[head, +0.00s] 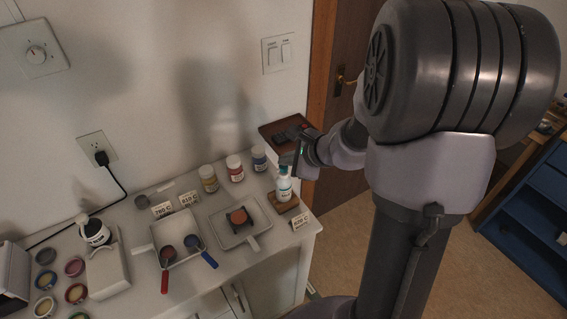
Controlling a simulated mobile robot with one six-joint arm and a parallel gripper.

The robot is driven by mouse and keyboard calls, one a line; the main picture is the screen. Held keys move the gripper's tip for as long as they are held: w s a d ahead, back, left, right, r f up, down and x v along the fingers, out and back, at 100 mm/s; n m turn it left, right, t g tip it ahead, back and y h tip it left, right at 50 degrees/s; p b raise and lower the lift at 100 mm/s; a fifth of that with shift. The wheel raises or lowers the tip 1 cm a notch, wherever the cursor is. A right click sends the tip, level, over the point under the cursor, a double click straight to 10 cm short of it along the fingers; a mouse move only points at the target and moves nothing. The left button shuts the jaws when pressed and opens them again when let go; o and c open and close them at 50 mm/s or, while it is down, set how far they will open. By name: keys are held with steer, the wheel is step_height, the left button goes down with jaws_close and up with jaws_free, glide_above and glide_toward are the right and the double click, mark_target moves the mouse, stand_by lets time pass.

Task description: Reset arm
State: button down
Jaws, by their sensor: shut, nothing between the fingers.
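My gripper (289,160) is at the right end of the white counter, just above a small white bottle (284,189). Its fingers look closed and hold nothing that I can see. The fingertips are small and dark, so I cannot tell whether they touch the bottle's top. The bottle stands upright on a brown wooden block (291,207). My arm reaches in from the right and covers part of the door and wall.
The white counter (190,279) holds jars (234,167), a square tray (222,232) with a brown piece (238,216), a white pan (182,253) with red- and blue-handled ladles, and several small bowls. A dark brown tray (270,130) lies behind my gripper. A blue shelf (530,215) stands right.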

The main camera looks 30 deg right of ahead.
mark_target(286, 168)
step_height(286, 168, up, 6)
steer(key=p, duration=0.4)
steer(key=shift+f, duration=0.1)
